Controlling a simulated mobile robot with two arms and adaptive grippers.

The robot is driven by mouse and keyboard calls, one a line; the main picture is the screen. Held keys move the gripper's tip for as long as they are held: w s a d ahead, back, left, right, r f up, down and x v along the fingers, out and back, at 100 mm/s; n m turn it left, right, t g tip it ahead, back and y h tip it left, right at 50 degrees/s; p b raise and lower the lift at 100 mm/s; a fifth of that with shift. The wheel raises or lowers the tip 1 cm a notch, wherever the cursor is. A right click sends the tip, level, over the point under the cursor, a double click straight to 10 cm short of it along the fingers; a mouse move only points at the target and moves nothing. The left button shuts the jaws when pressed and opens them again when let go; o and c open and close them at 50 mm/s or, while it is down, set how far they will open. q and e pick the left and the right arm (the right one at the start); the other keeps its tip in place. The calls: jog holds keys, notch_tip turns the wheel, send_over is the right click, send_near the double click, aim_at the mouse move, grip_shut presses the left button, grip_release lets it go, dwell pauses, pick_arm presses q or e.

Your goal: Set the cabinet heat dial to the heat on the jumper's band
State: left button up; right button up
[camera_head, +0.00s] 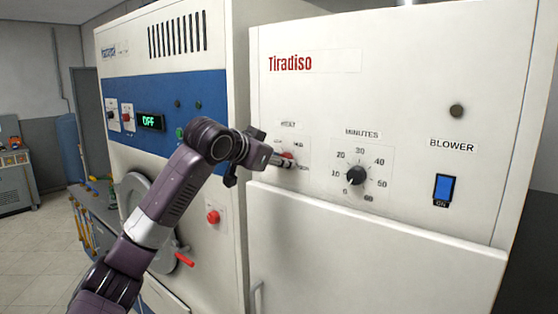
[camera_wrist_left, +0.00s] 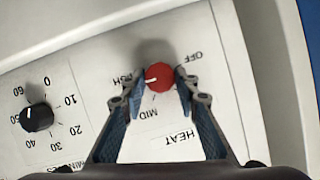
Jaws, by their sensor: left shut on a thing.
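The red heat dial (camera_head: 288,155) is on the white Tiradiso cabinet (camera_head: 430,85), below the HEAT label. My left gripper (camera_head: 283,161) reaches it from the left and partly covers it and its labels in the head view. In the left wrist view the heat dial (camera_wrist_left: 159,77) sits between the two fingers of my left gripper (camera_wrist_left: 160,84), which is shut on it. The dial's white mark points left in that view, toward the partly hidden HIGH label. MID is below the dial and OFF at its upper right. The jumper and its band are not in view.
A black minutes dial (camera_head: 356,174) and a blue blower switch (camera_head: 444,187) are right of the heat dial. A cabinet door (camera_head: 370,250) is below. A machine with a blue panel (camera_head: 170,90) and a display reading OFF (camera_head: 150,121) stands at the left.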

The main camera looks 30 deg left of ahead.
pick_arm(q)
jog(key=shift+d+f+m+y, duration=0.15)
jog(key=shift+m+y, duration=0.55)
jog(key=shift+m, duration=0.3)
jog(key=o, duration=1.1)
jog(key=shift+o, duration=0.2)
jog(key=v, duration=1.2)
jog(key=shift+f, duration=0.25)
